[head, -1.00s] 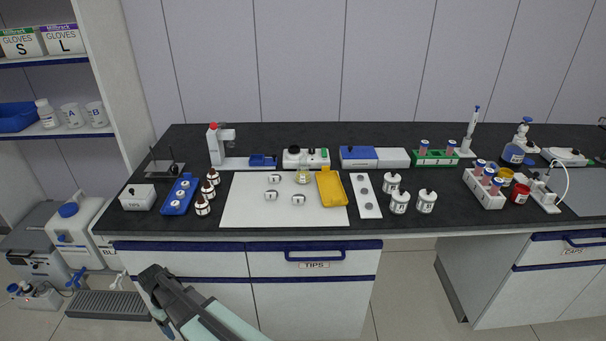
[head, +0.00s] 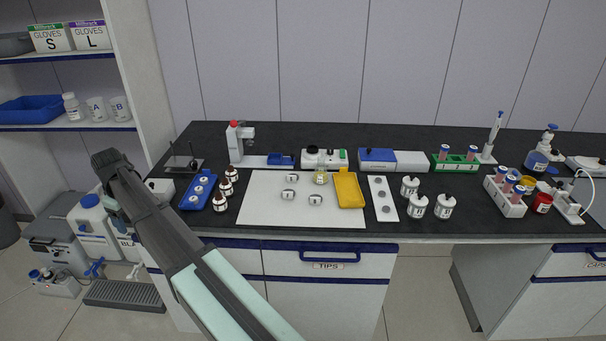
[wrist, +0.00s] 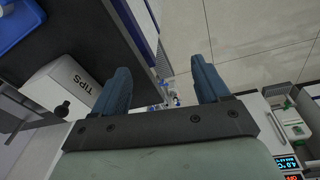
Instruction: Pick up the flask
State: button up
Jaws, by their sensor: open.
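A small flask (head: 320,177) with pale yellow liquid stands on the counter in the head view, in front of the white stirrer unit (head: 324,158) and left of the yellow tray (head: 349,189). It does not show in the wrist view. My gripper (wrist: 162,84) is open in the wrist view, its two blue fingers wide apart with nothing held between them. In the head view my arm reaches up to the left end of the counter, far left of the flask. The fingers are not clear there.
A white TIPS box (wrist: 68,86) is close to my gripper at the counter's left end. A display device (wrist: 288,165) sits low at right.

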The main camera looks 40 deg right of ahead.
jog(key=w+d+r, duration=0.2)
jog(key=d+r, duration=0.3)
notch_tip(320, 180, up, 8)
jog(key=m, duration=1.2)
send_over(321, 164)
jog(key=shift+h, duration=0.4)
jog(key=f, duration=0.8)
jog(key=w+d+f, duration=0.1)
jog(key=f, duration=0.3)
jog(key=shift+w+d+f, duration=0.1)
jog(key=shift+f, duration=0.3)
jog(key=shift+c, duration=0.2)
jog(key=c, duration=1.2)
jog(key=shift+o, duration=0.2)
